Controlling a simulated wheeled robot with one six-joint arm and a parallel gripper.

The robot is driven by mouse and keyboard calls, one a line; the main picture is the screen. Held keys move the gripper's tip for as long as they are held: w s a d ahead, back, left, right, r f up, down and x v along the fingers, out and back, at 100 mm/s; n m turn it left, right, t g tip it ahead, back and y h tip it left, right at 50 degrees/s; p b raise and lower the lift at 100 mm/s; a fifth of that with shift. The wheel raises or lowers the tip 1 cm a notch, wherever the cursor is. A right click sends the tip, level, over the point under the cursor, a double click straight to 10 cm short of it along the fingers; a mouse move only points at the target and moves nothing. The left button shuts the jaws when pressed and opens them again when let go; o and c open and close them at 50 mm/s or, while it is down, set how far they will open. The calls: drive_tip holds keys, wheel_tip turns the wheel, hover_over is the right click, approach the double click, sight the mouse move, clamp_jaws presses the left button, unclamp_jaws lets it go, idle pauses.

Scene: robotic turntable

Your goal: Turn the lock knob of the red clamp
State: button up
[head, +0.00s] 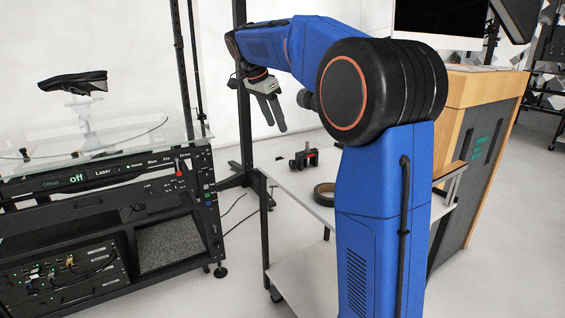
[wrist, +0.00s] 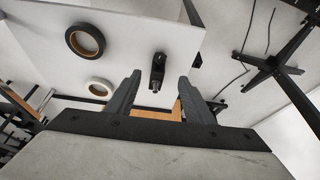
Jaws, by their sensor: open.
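The clamp (head: 304,159) is a small black block with a red part on its right side. It stands on the white table (head: 284,178) in the head view. In the wrist view the clamp (wrist: 157,72) is seen from above, dark, with a small pale round end at its lower tip. The lock knob cannot be told apart for certain. My gripper (head: 273,130) is open and empty, with its fingers pointing down, above and to the left of the clamp in the head view. In the wrist view the clamp lies between the fingertips (wrist: 160,77), apart from them.
A dark tape roll (head: 325,193) lies on the table near its front; it also shows in the wrist view (wrist: 75,41). A pale roll (wrist: 88,86) shows below it there. A glass turntable (head: 130,133) with a shoe on a stand is at left. A black post (head: 243,100) stands behind.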

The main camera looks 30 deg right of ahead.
sight(291, 162)
drive_tip(key=x, duration=1.7)
drive_tip(key=shift+f, duration=0.15)
drive_tip(key=c, duration=1.1)
drive_tip(key=shift+o, duration=0.2)
drive_tip(key=shift+w, duration=0.1)
drive_tip(key=shift+w+g, duration=0.25)
drive_tip(key=shift+g, duration=1.25)
